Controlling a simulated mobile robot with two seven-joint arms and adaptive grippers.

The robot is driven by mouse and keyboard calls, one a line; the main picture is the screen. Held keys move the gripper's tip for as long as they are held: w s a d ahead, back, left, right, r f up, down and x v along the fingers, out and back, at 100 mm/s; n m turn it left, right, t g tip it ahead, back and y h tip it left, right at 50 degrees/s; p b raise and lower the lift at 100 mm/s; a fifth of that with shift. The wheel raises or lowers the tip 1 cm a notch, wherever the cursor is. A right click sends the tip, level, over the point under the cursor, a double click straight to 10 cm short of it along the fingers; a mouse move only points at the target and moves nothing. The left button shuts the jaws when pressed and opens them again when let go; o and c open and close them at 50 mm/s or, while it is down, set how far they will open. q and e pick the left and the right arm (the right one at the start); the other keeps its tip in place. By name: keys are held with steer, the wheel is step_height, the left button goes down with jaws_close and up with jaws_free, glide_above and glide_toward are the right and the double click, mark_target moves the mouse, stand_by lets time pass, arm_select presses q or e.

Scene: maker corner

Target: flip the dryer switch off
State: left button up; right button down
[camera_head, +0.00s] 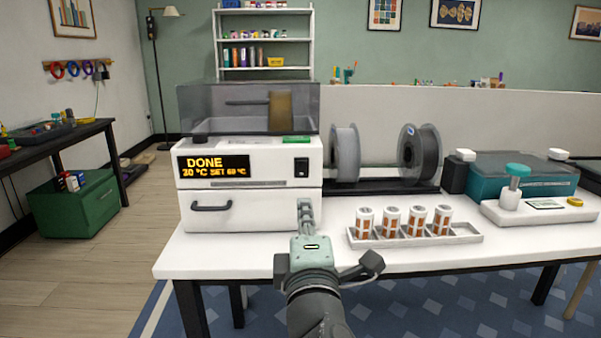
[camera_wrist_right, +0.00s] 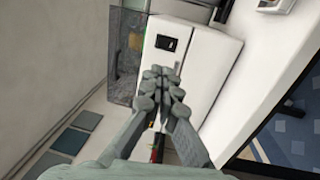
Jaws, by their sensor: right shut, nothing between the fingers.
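The dryer (camera_head: 250,212) is a white box with a smoky clear lid, standing at the left end of the white table. Its display (camera_head: 213,167) reads "DONE", "30 °C SET 60 °C". The black dryer switch (camera_head: 301,167) is on the right of its front face; it also shows in the right wrist view (camera_wrist_right: 166,43). I cannot tell which way the rocker is set. My right gripper (camera_head: 305,204) is shut and empty, in front of the dryer just below the switch. In the right wrist view its fingertips (camera_wrist_right: 161,72) are together, apart from the switch. My left gripper is not in view.
A tray (camera_head: 452,238) of several orange-and-white containers stands right of my gripper. Two filament spools (camera_head: 344,153) stand behind it. A teal machine (camera_head: 520,177) is at the right. The dryer's drawer handle (camera_head: 211,207) sticks out at the lower left.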

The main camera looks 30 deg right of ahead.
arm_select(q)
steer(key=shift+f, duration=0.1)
arm_select(e)
steer(key=shift+w+f, duration=0.1)
steer(key=b, duration=0.1)
glide_toward(300, 164)
steer(key=x, duration=0.6)
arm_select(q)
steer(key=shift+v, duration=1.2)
arm_select(e)
steer(key=shift+w+d, duration=0.2)
steer(key=shift+w, duration=0.2)
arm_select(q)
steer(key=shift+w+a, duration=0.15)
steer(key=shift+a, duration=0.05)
